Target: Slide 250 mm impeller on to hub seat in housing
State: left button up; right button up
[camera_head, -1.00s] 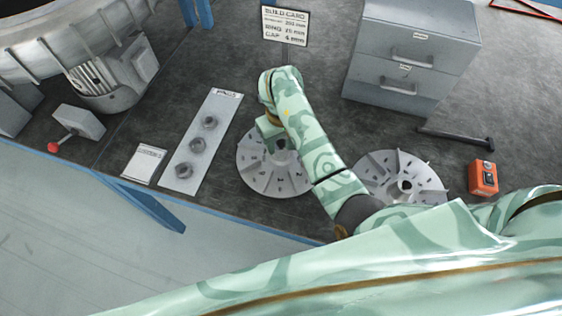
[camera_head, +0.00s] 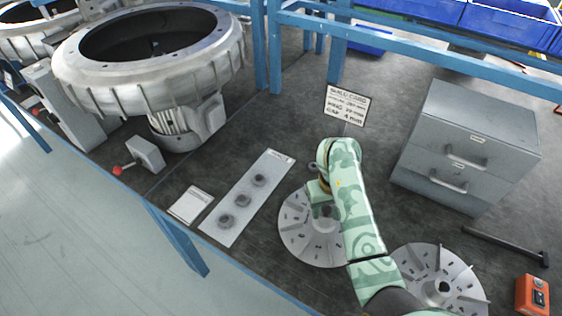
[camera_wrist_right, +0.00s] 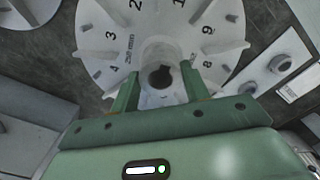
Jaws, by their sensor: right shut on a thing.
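In the right wrist view, the two green fingers of the gripper (camera_wrist_right: 160,88) are shut on the hub of the impeller (camera_wrist_right: 105,35), whose face carries printed numbers. A second impeller (camera_head: 422,268) lies to the right, partly behind my arm. The round open housing (camera_head: 80,82) stands at the upper left; its hub seat is not clear. My left gripper is out of view.
The ring board (camera_head: 222,212) holds three rings, with a white card (camera_head: 190,205) beside it. A build card (camera_head: 346,106) stands behind. Grey drawers (camera_head: 470,135), a dark bar (camera_head: 505,246) and an orange box (camera_head: 532,294) are on the right. Blue rails (camera_head: 430,55) run behind.

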jog(key=shift+a, duration=0.45)
notch_tip(320, 180, down, 7)
jog(key=b, duration=0.6)
jog(key=shift+d+f, duration=0.1)
jog(key=shift+f, duration=0.1)
jog(key=shift+r, duration=0.15)
